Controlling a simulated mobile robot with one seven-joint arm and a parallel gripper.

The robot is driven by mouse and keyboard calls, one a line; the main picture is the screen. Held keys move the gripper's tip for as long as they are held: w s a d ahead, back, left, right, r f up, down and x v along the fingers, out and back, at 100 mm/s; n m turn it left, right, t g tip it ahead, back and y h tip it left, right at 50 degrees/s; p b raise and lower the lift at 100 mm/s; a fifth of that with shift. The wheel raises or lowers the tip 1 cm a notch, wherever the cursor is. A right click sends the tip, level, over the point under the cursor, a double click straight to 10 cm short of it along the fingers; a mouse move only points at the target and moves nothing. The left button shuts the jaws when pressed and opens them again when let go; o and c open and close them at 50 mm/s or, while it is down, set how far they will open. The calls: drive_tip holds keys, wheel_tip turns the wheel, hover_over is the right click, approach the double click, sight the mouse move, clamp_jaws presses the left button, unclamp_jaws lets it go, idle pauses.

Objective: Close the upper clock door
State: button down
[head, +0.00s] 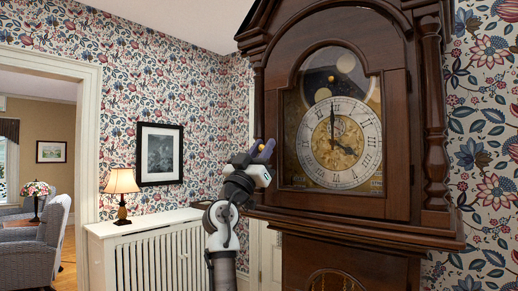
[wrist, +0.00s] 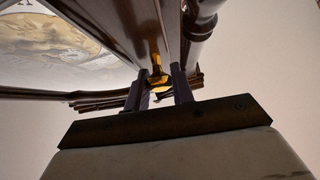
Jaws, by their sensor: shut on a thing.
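The upper clock door (head: 396,140) is the dark wood frame with arched glass in front of the clock dial (head: 340,143). In the head view it looks flush or nearly flush with the hood; I cannot tell whether a small gap is left. My gripper (head: 263,151) is at the door's left edge, at about dial height. In the wrist view my gripper (wrist: 158,88) has its two dark fingers on either side of a small brass knob or handle (wrist: 157,72) at the door's edge, and is shut on it. The door's underside and glass (wrist: 60,45) show at upper left there.
The clock's hood column (head: 435,110) stands to the right of the door, and a ledge (head: 360,228) runs below it. A white radiator cover (head: 150,250) with a lamp (head: 122,188) is to the left. A framed picture (head: 160,154) hangs behind.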

idle(0.4)
drive_tip(key=c, duration=1.3)
unclamp_jaws()
drive_tip(key=shift+o, duration=0.2)
drive_tip(key=b+v, duration=0.5)
drive_tip(key=v, duration=0.8)
drive_tip(key=shift+s+f+b, duration=0.2)
drive_tip(key=shift+f+b, duration=0.05)
drive_tip(key=shift+b, duration=0.05)
drive_tip(key=shift+a, duration=0.1)
